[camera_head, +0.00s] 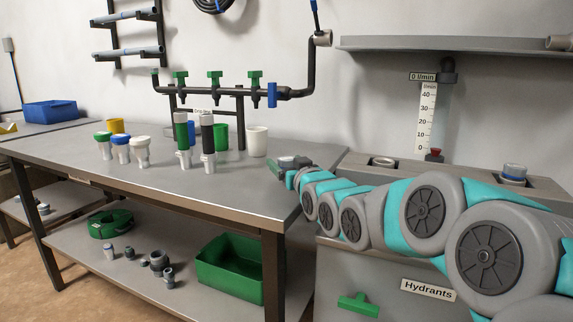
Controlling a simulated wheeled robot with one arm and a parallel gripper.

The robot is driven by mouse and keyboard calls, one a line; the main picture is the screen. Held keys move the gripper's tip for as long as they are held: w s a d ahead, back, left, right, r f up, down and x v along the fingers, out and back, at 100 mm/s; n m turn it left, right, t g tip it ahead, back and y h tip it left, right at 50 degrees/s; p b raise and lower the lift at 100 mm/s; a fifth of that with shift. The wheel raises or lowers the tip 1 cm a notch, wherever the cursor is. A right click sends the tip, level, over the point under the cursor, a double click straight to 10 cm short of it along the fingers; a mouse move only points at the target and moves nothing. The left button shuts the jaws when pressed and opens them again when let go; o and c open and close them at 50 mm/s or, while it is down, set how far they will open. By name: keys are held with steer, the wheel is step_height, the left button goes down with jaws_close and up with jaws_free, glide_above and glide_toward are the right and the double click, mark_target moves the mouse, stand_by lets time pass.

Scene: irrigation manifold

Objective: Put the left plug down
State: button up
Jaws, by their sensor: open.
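I cannot tell for sure which thing is the left plug. Three short white fittings stand on the bench: a green-topped one (103,145) at the left, a blue-topped one (121,149), and an all-white one (141,152). My gripper (277,168) is small in view at the bench's right end, low over the top and well right of these fittings. Its jaws are open. A grey and green shape shows at its tip; I cannot tell whether this is fingers or a separate part.
Two tall dark cylinders on white bases (183,158) stand mid-bench, near green and white cups (257,142). A pipe manifold (230,90) with green valves rises behind. The hydrants box (340,255) has a dark-rimmed opening (382,162) and a blue-ringed fitting (514,172) on top.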

steer(key=v, duration=1.2)
steer(key=shift+b, duration=0.45)
